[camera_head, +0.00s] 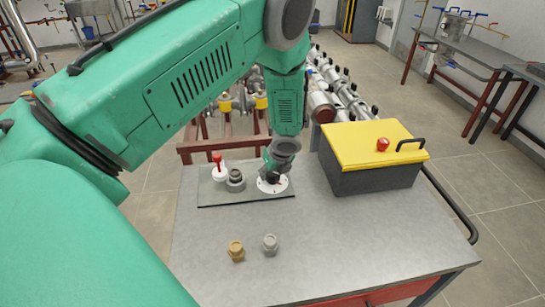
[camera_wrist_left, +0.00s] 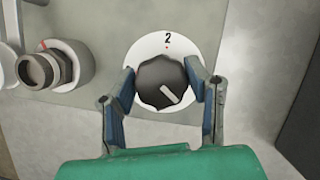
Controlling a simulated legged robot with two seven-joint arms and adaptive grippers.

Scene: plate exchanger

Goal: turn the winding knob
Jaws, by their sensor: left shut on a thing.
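The winding knob (camera_wrist_left: 162,83) is a black lobed knob with a white pointer line, on a white round dial (camera_wrist_left: 150,45) marked "2" with a small red mark. In the left wrist view its pointer is turned toward the lower right, away from the "2". My left gripper (camera_wrist_left: 168,88) has its two fingers on either side of the knob and is shut on it. In the head view my left gripper (camera_head: 272,174) points down at the white dial (camera_head: 273,186) on the grey panel, and hides most of the knob. My right gripper is not in view.
The panel (camera_head: 215,199) also carries a grey cylindrical knob (camera_head: 235,181) and a red-handled white fitting (camera_head: 218,170). A brass fitting (camera_head: 236,251) and a grey fitting (camera_head: 270,245) stand in front. A yellow-lidded box (camera_head: 368,166) stands at right. The table's front right is clear.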

